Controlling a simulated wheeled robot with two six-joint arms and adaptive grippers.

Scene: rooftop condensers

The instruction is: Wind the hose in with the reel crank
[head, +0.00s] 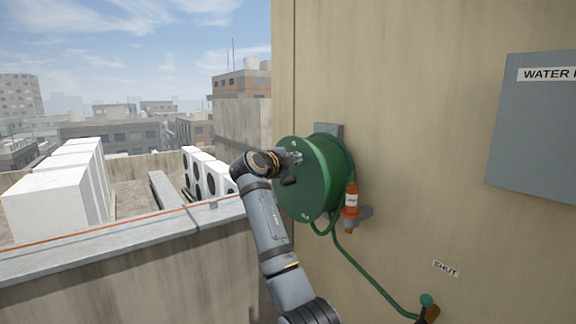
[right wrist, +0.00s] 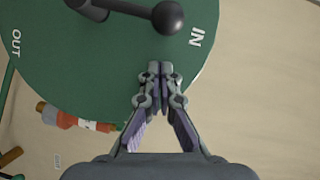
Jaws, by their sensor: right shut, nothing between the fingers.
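The green hose reel (head: 326,180) is mounted on the tan wall, its round face turned left. In the right wrist view the reel's green face (right wrist: 95,65) bears the words IN and OUT. A dark crank arm ends in a black ball knob (right wrist: 168,17) near the top edge. My right gripper (head: 296,157) is in front of the reel face. In the right wrist view its fingers (right wrist: 160,68) are shut and empty, just below the knob in the picture and apart from it. An orange nozzle (head: 351,198) hangs beside the reel. My left gripper is out of view.
A green hose (head: 365,272) runs from the reel down to a green-knobbed valve (head: 427,301) near a SHUT label. A grey box (head: 535,125) hangs on the wall at right. A concrete parapet (head: 120,255) stands at left, with white condenser units (head: 60,190) beyond it.

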